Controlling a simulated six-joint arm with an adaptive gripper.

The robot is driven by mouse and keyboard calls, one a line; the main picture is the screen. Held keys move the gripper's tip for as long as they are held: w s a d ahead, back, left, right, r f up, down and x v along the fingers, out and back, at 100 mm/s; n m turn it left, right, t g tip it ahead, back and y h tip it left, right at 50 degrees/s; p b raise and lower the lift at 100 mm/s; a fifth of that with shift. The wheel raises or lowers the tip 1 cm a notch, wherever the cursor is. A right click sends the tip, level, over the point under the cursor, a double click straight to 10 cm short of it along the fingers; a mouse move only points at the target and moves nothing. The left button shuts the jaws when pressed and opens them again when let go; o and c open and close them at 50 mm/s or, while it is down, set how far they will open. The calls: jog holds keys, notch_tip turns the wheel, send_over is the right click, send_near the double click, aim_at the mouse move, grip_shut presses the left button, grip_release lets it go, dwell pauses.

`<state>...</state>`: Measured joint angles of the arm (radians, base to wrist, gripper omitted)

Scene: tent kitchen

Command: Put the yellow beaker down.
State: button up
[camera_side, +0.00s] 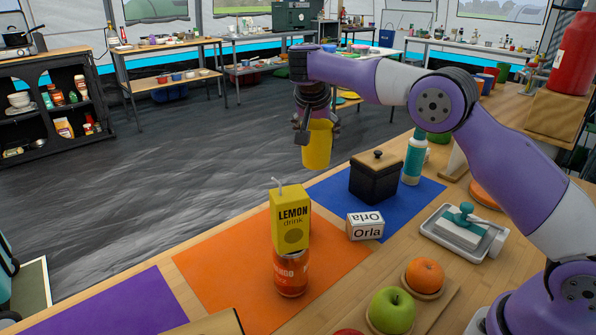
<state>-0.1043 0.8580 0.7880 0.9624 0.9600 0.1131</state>
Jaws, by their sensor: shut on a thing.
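The yellow beaker (317,146) hangs upright in the air, above the far left end of the blue mat (331,192). My gripper (316,124) points down and is shut on the beaker near its rim. One finger shows in front of the beaker's left side. The beaker's underside is clear of the mat and touches nothing that I can see.
A dark box with a wooden lid (376,178) stands on the blue mat, with a teal bottle (415,157) behind it. An Orla pack (365,226) lies nearer. A lemon drink carton (290,219) stands on a can (291,273) on the orange mat (222,272).

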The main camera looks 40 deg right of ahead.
jog(key=a+r+n+t+y, duration=0.1)
jog(key=a+n+y, duration=0.3)
jog(key=a, duration=1.4)
jog(key=w+n+t, duration=0.1)
jog(key=n, duration=0.3)
jog(key=shift+a+n+t, duration=0.2)
jog(key=shift+n+t, duration=0.1)
jog(key=s+a+n+y, duration=0.1)
jog(key=s+a+n, duration=0.1)
jog(key=a, duration=0.2)
jog(key=s+a+n+y, duration=0.1)
jog(key=s+a+n, duration=0.1)
jog(key=a, duration=0.3)
jog(key=s+a+n+y, duration=0.2)
jog(key=a, duration=0.3)
jog(key=shift+s+a+f+n, duration=0.1)
jog(key=shift+s+f+n, duration=0.05)
jog(key=shift+s+n, duration=0.2)
jog(key=f, duration=1)
jog(key=shift+s+a, duration=0.3)
jog(key=shift+a, duration=0.1)
jog(key=shift+f, duration=0.2)
jog(key=o, duration=0.9)
jog(key=shift+r, duration=0.15)
